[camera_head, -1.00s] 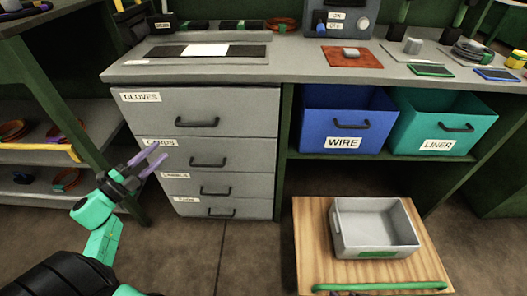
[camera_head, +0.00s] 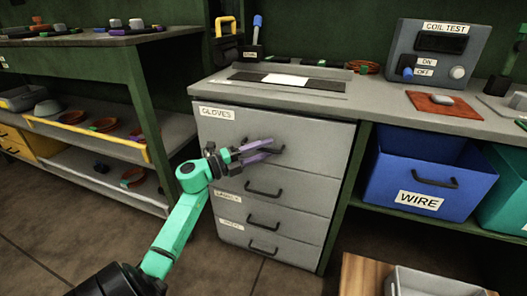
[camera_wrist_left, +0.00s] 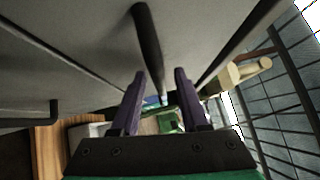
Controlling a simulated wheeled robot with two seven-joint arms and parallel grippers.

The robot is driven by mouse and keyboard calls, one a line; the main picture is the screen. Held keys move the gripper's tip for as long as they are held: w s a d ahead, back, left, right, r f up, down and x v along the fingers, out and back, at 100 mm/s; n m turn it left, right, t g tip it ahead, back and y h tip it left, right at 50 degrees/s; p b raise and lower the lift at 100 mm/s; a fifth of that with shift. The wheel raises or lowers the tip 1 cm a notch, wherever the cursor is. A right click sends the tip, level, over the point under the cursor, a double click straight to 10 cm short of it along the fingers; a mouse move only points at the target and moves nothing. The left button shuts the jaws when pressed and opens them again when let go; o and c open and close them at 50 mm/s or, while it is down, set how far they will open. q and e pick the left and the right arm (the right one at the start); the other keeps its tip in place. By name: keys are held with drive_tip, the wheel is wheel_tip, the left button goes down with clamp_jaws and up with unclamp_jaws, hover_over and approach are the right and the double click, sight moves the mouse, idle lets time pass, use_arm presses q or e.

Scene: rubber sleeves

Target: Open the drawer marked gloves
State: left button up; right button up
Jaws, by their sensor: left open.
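The drawer marked gloves (camera_head: 318,130) is the top one in a grey cabinet under the bench, and its front is flush with the cabinet. Its label (camera_head: 217,112) is at the upper left, and its dark bar handle (camera_head: 279,150) is partly hidden by my gripper. My left gripper (camera_head: 268,149) is open, its purple fingers pointing at the handle in the head view. In the left wrist view a dark bar handle (camera_wrist_left: 149,48) runs just ahead of the left fingertips (camera_wrist_left: 161,75). I cannot tell whether they touch it. My right gripper is out of view.
Lower drawers with handles (camera_head: 264,188) sit below. A blue WIRE bin (camera_head: 425,180) stands on the shelf to the right. A wooden surface with a grey tray (camera_head: 430,284) is at the lower right. A shelf rack (camera_head: 150,115) stands at the left.

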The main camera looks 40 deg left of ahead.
use_arm(q)
clamp_jaws()
idle(1.4)
